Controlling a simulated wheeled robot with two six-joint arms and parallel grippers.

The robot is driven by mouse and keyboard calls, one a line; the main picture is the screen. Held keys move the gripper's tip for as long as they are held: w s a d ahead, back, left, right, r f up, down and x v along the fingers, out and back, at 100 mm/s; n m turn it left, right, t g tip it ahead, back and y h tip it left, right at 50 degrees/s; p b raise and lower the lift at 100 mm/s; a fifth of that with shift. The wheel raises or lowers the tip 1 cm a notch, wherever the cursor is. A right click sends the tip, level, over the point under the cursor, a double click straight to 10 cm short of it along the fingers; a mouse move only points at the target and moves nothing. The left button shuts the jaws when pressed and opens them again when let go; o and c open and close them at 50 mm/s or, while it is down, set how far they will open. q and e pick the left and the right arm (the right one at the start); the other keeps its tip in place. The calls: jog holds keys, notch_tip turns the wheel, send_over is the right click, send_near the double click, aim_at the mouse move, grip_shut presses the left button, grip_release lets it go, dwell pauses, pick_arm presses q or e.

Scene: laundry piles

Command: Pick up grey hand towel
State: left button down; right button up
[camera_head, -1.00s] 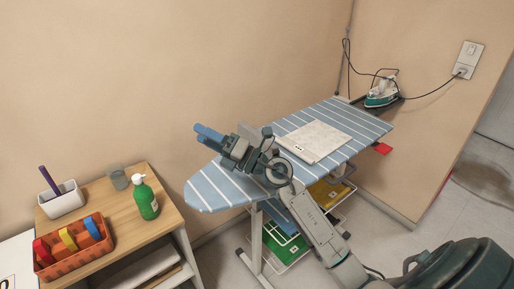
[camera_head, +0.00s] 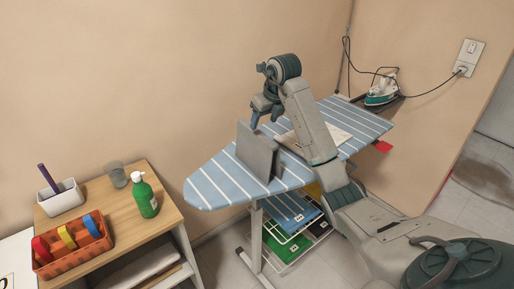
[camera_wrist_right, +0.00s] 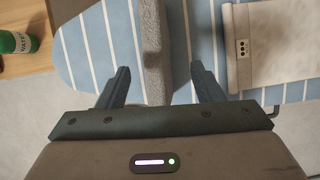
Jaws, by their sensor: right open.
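The grey hand towel (camera_head: 257,152) stands upright as a thin folded panel on the striped ironing board (camera_head: 212,187). In the right wrist view it shows edge-on as a narrow grey strip (camera_wrist_right: 152,45). My right gripper (camera_head: 265,118) points down just above the towel's top edge. In the right wrist view, its open blue fingers (camera_wrist_right: 160,75) lie either side of the strip, with a gap on each side. A beige folded cloth (camera_wrist_right: 270,45) with a dotted tag lies flat to the right; my arm partly covers it in the head view. My left gripper is not in view.
An iron (camera_head: 383,88) with a cord stands at the board's far end. Folded blue (camera_head: 296,212) and green (camera_head: 285,250) cloths lie on the rack below. A wooden shelf (camera_head: 165,212) at left carries a green bottle (camera_head: 143,195) and an orange basket (camera_head: 70,258).

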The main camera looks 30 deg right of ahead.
aim_at(258, 132)
jog(key=x, duration=0.4)
jog(key=shift+w+a+f, duration=0.1)
jog(key=shift+w+f, duration=0.1)
jog(key=shift+f, duration=0.15)
jog(key=p+x, duration=0.1)
jog(key=x, duration=0.1)
jog(key=a+p+x, duration=0.1)
jog(key=x, duration=0.1)
jog(key=shift+f, duration=0.1)
jog(key=shift+w+d+f, duration=0.1)
jog(key=shift+w+f, duration=0.05)
jog(key=shift+f, duration=0.3)
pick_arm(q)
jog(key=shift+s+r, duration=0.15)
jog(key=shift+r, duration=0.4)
pick_arm(e)
jog(key=c, duration=1.1)
